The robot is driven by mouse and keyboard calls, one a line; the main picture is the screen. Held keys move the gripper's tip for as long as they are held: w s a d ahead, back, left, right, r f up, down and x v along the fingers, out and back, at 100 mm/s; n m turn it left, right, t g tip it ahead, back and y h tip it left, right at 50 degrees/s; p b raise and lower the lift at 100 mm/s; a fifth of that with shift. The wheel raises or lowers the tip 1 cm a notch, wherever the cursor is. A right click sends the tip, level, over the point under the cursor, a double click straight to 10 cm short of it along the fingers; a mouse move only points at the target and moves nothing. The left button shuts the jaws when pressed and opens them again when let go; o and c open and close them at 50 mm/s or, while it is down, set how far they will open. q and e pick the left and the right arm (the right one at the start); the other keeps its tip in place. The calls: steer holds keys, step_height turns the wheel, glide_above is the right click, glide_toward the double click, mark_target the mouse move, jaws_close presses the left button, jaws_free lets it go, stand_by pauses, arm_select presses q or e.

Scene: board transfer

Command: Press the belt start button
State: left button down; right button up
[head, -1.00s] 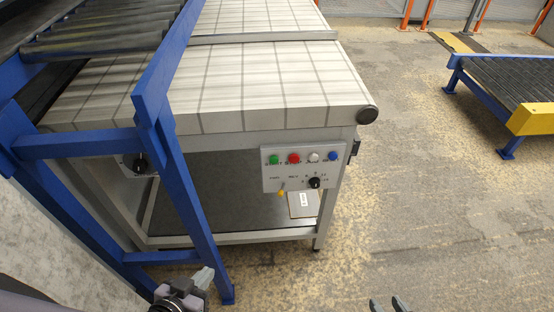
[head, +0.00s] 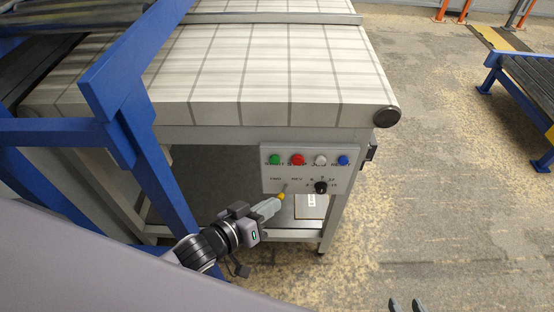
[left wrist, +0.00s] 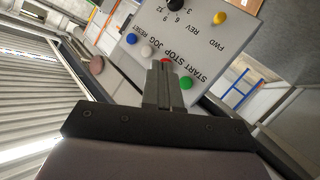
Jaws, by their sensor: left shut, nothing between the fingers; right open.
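The control panel (head: 315,180) is a pale plate on the front of the belt table. Its green START button (head: 275,160) is at the left of the top row, beside a red button (head: 297,160). In the left wrist view the green button (left wrist: 186,83) shows just right of my fingertips, and the red one is mostly hidden behind them. My left gripper (head: 277,204) is shut and empty, in front of the panel's lower left in the head view; I cannot tell its gap to the panel. My right gripper (head: 406,304) is open at the bottom edge, over the floor.
A white button (head: 320,160), a blue button (head: 343,160), a black knob (head: 321,187) and a yellow-tipped lever (head: 282,196) share the panel. A blue frame (head: 150,165) stands left of it. The floor to the right is clear up to another conveyor (head: 530,85).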

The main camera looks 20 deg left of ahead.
mark_target(275, 159)
arm_select(q)
steer(key=shift+w, duration=0.15)
steer(key=w+a+b, duration=0.2)
steer(key=w, duration=0.6)
steer(key=shift+a+b, duration=0.25)
steer(key=shift+b, duration=0.1)
steer(key=shift+w, duration=0.1)
stand_by(0.3)
stand_by(1.0)
steer(key=shift+w, duration=0.1)
steer(key=shift+w+a, duration=0.1)
steer(key=shift+w, duration=0.2)
stand_by(0.3)
